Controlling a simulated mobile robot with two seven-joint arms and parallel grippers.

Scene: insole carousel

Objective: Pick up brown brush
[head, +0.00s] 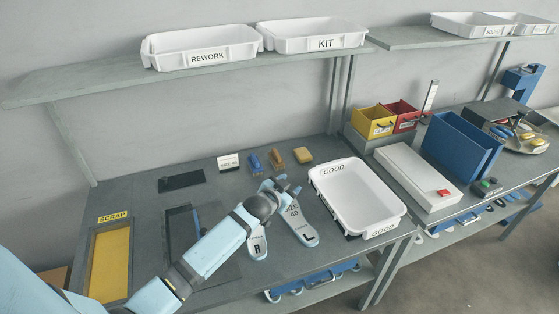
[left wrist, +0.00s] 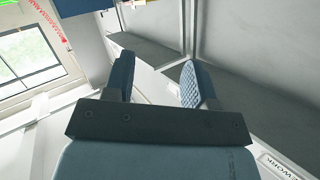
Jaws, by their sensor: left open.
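The brown brush (head: 277,160) lies at the back of the grey table, between a blue brush (head: 254,163) and a yellow sponge (head: 303,155). My left gripper (head: 283,183) is a little in front of the brown brush in the head view, over the insoles. Its height above the table is hard to tell. In the left wrist view its two blue ridged fingers (left wrist: 157,80) stand apart with nothing between them. The brown brush is not visible in that view. My right gripper is in neither view.
Two insoles (head: 303,226) lie under my left arm, partly hidden. A white GOOD tray (head: 402,212) stands to their right. A small SIZE card (head: 228,162) and a dark mat (head: 181,181) lie left of the brushes. A shelf (head: 100,82) with white trays hangs above.

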